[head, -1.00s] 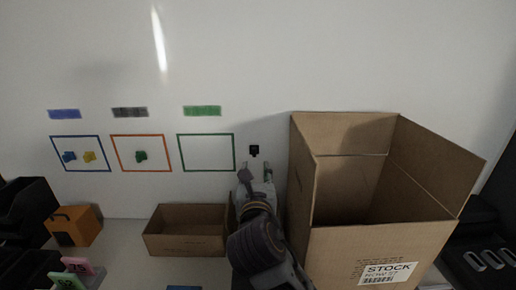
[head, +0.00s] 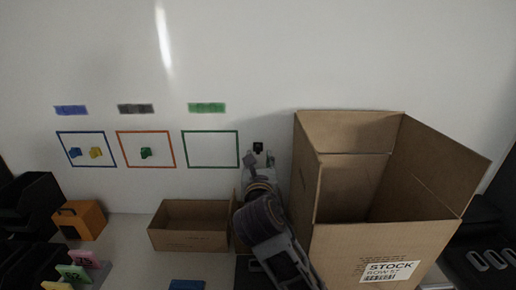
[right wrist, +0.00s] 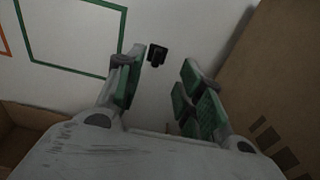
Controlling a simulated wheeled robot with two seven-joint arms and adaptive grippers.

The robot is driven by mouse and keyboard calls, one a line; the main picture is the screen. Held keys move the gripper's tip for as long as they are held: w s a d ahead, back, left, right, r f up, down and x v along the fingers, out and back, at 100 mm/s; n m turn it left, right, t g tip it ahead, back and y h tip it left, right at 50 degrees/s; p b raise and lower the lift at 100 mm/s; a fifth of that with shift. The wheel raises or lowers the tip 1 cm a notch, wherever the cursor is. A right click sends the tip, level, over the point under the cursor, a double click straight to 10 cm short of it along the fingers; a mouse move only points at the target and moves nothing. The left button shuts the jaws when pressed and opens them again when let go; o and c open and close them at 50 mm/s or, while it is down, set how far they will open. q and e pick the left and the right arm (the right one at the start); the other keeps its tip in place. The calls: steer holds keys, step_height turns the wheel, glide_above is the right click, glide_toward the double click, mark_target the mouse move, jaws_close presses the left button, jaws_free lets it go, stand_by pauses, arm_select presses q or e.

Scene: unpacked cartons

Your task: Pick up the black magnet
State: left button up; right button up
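The black magnet (head: 258,146) is on the white wall, right of the green-outlined square and left of the tall carton. In the right wrist view the magnet (right wrist: 157,54) shows between the fingertips' directions, beyond them and nearer the left finger. My right gripper (head: 258,158) is just below the magnet in the head view. In the right wrist view the gripper (right wrist: 160,78) is open with its green-padded fingers apart and nothing held. Whether a finger touches the magnet cannot be told. My left gripper is not in view.
The tall open carton (head: 340,235) stands close right of my right arm. A low open box (head: 190,241) is to its left. Blue, yellow and green magnets sit in the outlined squares on the wall. An orange box (head: 80,220) and black bins stand at far left.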

mark_target(258, 148)
steer(key=shift+w+f, duration=0.1)
steer(key=shift+w, duration=1.8)
steer(key=shift+w+a+f+p, duration=0.1)
steer(key=shift+w+p, duration=0.2)
steer(key=shift+w, duration=1)
steer(key=shift+w+a+p, duration=0.1)
steer(key=shift+w+p, duration=0.2)
steer(key=shift+w, duration=0.95)
jaws_close()
